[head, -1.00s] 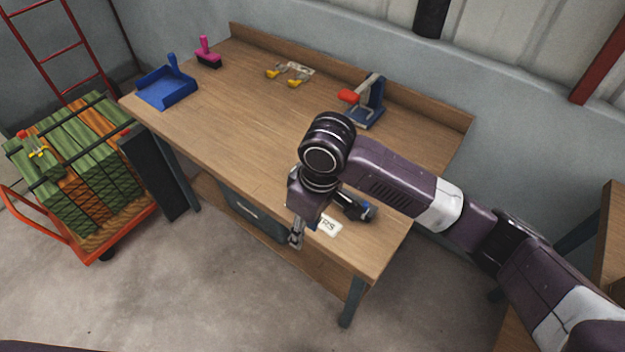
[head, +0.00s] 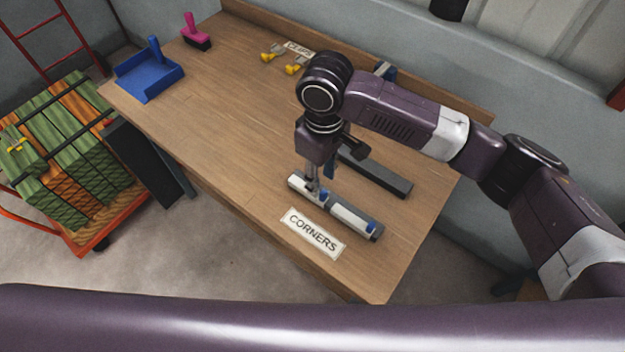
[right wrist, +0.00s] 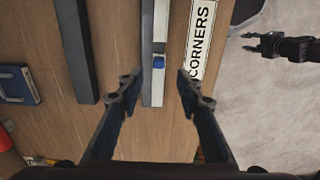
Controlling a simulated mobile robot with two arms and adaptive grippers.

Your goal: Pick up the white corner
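The white corner (head: 349,217) is a long pale strip with blue clips, lying on the bench behind the CORNERS label (head: 313,233). In the right wrist view the white corner (right wrist: 161,28) runs up the middle, with a blue clip on it. My right gripper (head: 313,188) points down at its left part in the head view. In the right wrist view my right gripper (right wrist: 160,84) is open, one finger on each side of the strip, and holds nothing. My left gripper (right wrist: 250,42) shows over the floor in that view, its fingers apart.
A dark bar (head: 385,178) lies behind the white corner. Yellow-handled clips (head: 293,69), a blue dustpan (head: 148,75) and a pink brush (head: 195,35) are farther back. The bench's left middle is clear. A loaded cart (head: 80,215) stands at left.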

